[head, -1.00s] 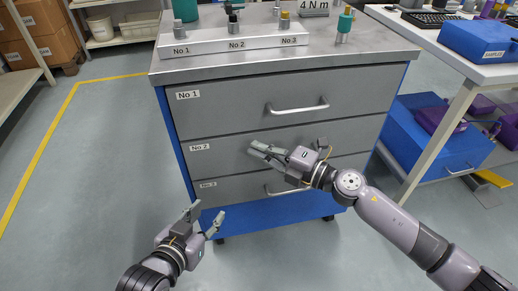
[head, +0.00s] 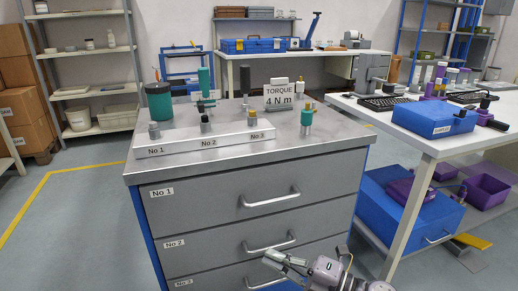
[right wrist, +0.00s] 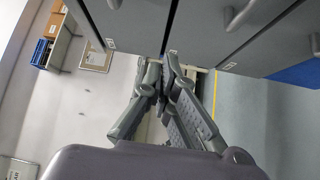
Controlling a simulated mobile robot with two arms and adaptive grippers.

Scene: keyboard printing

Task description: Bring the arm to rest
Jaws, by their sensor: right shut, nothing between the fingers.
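My right gripper (head: 272,258) shows at the bottom of the head view, in front of the lower drawers of the grey cabinet (head: 165,228). It is shut and empty. In the right wrist view its fingers (right wrist: 165,70) come together, with nothing between them. The drawers are closed, and parts of the lower ones are hidden behind the gripper. My left gripper is out of the head view.
A white rack (head: 180,146) marked No 1 to No 3 and a torque sign (head: 278,96) stand on the cabinet top. A white table (head: 440,148) with a blue case (head: 432,120) is at the right. Floor at the left (head: 90,220) is clear.

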